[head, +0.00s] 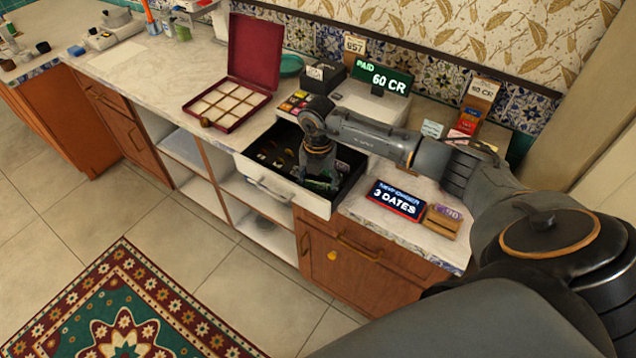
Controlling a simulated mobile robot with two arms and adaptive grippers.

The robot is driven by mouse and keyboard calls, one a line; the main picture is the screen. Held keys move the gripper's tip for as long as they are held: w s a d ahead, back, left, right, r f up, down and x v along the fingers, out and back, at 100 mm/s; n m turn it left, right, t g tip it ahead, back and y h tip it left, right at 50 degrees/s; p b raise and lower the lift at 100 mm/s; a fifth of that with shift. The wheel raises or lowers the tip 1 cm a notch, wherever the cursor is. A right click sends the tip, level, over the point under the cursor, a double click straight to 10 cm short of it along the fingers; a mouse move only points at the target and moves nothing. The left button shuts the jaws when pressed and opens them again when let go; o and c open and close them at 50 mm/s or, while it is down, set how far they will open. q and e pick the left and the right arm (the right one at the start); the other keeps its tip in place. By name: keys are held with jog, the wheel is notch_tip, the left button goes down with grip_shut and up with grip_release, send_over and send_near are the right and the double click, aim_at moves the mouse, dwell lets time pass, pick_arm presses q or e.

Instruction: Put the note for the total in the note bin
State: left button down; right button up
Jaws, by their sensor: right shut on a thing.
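My right gripper (320,177) points down into the open cash drawer (262,188), near its front right part. It is shut on what looks like a note, with a greenish bit showing at the fingertips; the gripper hides most of it. Small coin-like items lie in the drawer's left part. Another small piece, perhaps a note (342,168), lies behind the gripper on the right. Which compartment is the note bin I cannot tell. A green display (383,78) reads PAID 60 CR. My left gripper is not in view.
An open red box (232,90) with a divided tray stands left of the drawer. A sign (396,198) reads 3 DATES, beside a small wooden holder (442,220). Cards (470,115) stand at the back right. Counter left of the box is largely clear.

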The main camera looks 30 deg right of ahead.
dwell(0.4)
jog(key=o, duration=0.8)
jog(key=shift+c, duration=0.2)
jog(key=shift+o, duration=0.2)
jog(key=shift+o, duration=0.8)
jog(key=shift+r, duration=0.15)
jog(key=shift+r+p, duration=2.55)
jog(key=shift+r, duration=0.9)
jog(key=shift+f, duration=0.1)
